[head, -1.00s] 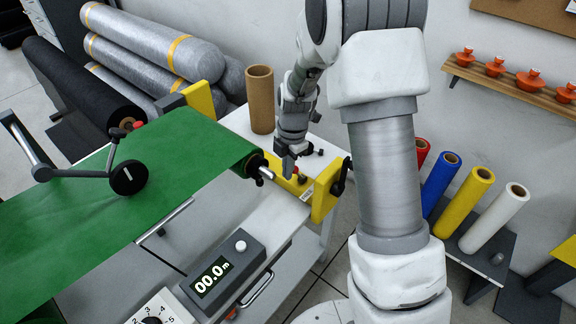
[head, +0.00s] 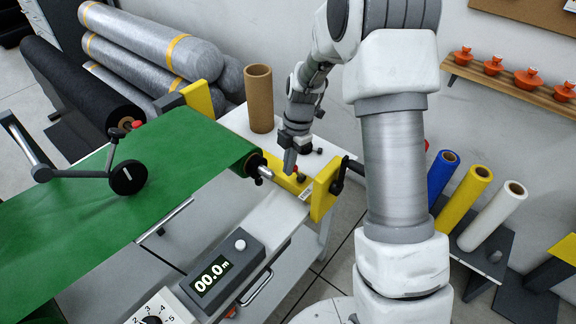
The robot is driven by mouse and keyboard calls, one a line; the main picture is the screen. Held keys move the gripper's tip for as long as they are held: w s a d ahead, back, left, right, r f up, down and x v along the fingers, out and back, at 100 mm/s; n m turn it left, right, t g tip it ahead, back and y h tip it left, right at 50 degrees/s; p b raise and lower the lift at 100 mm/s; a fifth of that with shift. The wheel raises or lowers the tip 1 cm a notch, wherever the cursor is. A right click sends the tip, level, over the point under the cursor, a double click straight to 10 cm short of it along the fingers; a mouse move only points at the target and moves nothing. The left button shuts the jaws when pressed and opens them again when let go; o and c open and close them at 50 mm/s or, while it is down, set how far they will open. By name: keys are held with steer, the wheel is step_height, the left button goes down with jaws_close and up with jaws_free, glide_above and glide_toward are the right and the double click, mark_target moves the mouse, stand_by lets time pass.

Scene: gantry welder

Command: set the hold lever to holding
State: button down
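A yellow bracket (head: 323,192) stands at the right end of the green-covered bench, with a black handle (head: 342,174) on its outer side. A small dark knob with some red (head: 300,175) shows on the yellow part just left of it. I cannot tell for sure which of these is the hold lever or what its setting is. My gripper (head: 289,164) points down just left of the small knob, close to the yellow part. Contact and the finger gap are unclear from this angle.
A green sheet (head: 130,180) runs over the bench to a roller. A cardboard tube (head: 259,98) stands behind my gripper. A counter box (head: 222,277) reading 00.0 m is in front. Coloured rolls (head: 468,200) stand at right.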

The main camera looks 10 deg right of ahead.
steer(key=shift+w+d+r, duration=0.15)
steer(key=shift+d, duration=0.1)
steer(key=shift+w+d+r+g+y+p, duration=0.2)
steer(key=shift+w+d+g+y+p, duration=0.1)
steer(key=shift+w+d+g+y, duration=0.25)
steer(key=shift+w+d+r+g+y+p, duration=0.25)
steer(key=shift+w+d+g+y, duration=0.1)
steer(key=shift+d+y, duration=0.25)
steer(key=w+d+g+y+b, duration=0.2)
steer(key=w+d+b, duration=0.1)
steer(key=w+d, duration=0.1)
steer(key=shift+w+d+f, duration=0.15)
steer(key=shift+d+f, duration=0.2)
steer(key=shift+d, duration=0.1)
